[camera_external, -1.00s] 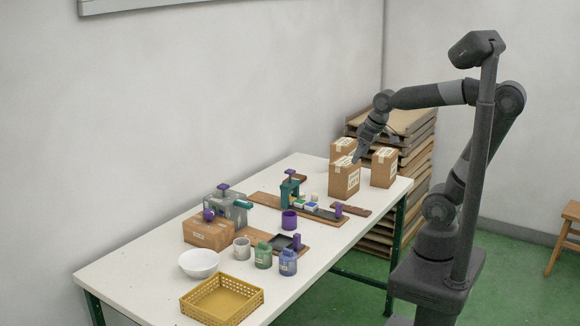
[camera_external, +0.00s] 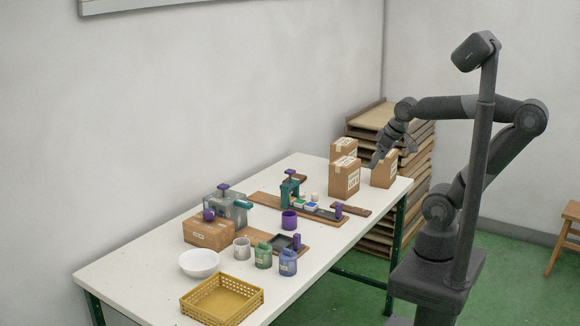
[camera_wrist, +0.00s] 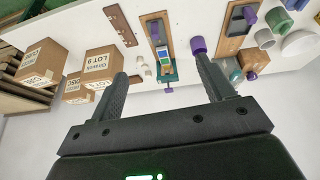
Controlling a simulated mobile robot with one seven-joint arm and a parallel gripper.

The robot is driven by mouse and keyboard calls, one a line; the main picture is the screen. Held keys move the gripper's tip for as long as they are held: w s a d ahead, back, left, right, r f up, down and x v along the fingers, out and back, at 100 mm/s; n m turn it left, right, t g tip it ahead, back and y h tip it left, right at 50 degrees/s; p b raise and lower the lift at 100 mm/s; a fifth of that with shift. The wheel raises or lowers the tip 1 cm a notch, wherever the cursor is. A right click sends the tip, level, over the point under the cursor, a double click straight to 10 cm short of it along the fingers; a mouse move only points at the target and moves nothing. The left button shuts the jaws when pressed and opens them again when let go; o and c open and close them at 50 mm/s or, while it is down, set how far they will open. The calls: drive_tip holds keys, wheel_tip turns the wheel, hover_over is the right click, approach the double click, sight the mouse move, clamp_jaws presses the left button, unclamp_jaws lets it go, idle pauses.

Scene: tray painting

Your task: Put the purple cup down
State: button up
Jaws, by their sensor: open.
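The purple cup (camera_external: 289,220) stands upright on the white table, between the wooden board with the green stand and the board with the dark tray. It also shows in the wrist view (camera_wrist: 198,45), near the tip of the right finger as seen there, but apart from it in depth. My gripper (camera_external: 374,164) is above the far right end of the table, by the cardboard boxes and well away from the cup. In the wrist view my gripper (camera_wrist: 160,75) has its two fingers wide apart with nothing between them.
Cardboard boxes (camera_external: 344,178) stand at the table's far end, close to my gripper. A green jar (camera_external: 263,256), a blue jar (camera_external: 288,262), a grey cup (camera_external: 242,249), a white bowl (camera_external: 199,263) and a yellow basket (camera_external: 222,301) crowd the near end. Stacked trays (camera_external: 420,140) stand behind.

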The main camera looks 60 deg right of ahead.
drive_tip(key=w+d+f+n+g+h, duration=0.3)
drive_tip(key=w+d+f+n+h, duration=0.2)
drive_tip(key=d+f, duration=0.1)
drive_tip(key=n+t+h, duration=0.1)
drive_tip(key=n+t, duration=1.3)
drive_tip(key=n, duration=1.2)
hover_over(286, 214)
drive_tip(key=v, duration=0.3)
wheel_tip(286, 214, down, 14)
drive_tip(key=shift+a+f, duration=0.15)
drive_tip(key=shift+f, duration=1.55)
wheel_tip(286, 214, down, 4)
drive_tip(key=shift+r, duration=0.2)
drive_tip(key=shift+r+x, duration=0.2)
drive_tip(key=shift+x, duration=1.35)
